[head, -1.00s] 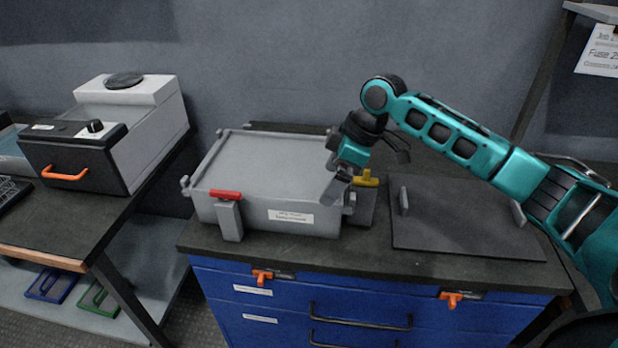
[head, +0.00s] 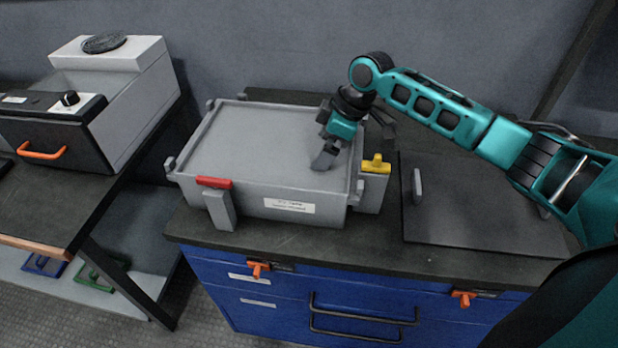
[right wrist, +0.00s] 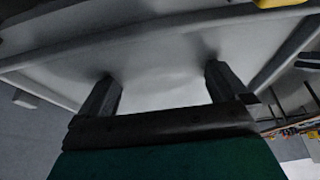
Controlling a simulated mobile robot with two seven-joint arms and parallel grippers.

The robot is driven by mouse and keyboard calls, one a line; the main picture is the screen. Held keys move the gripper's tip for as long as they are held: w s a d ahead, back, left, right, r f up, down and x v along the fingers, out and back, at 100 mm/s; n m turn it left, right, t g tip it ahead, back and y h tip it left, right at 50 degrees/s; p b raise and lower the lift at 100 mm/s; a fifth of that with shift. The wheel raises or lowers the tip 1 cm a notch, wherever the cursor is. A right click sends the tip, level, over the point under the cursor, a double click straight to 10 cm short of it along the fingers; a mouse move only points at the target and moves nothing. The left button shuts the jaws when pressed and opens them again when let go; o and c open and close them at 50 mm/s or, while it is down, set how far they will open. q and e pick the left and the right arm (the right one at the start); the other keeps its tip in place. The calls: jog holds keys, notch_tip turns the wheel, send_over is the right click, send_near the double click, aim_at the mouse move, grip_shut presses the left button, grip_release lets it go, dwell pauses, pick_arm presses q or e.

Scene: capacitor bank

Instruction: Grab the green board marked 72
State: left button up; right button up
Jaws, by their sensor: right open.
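No board with a readable 72 shows in any view. A grey box (head: 265,155) with a flat top, a small white label, a red handle (head: 213,183) and a yellow handle (head: 376,163) stands on the blue cabinet. My right gripper (head: 325,160) is over the right part of the box top. In the right wrist view its two fingers (right wrist: 160,88) are apart with nothing between them, against the pale box top. I cannot tell whether they touch it. My left gripper is not in view.
A dark plate (head: 480,210) with a grey handle lies right of the box. A grey machine (head: 120,90) with an orange handle stands on the left bench. Blue (head: 45,264) and green (head: 97,276) frame-like items lie on its lower shelf.

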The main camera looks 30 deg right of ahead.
aim_at(312, 178)
jog(key=shift+b+x, duration=0.4)
jog(key=shift+x, duration=2.7)
jog(key=shift+s+a, duration=0.15)
jog(key=c, duration=1.1)
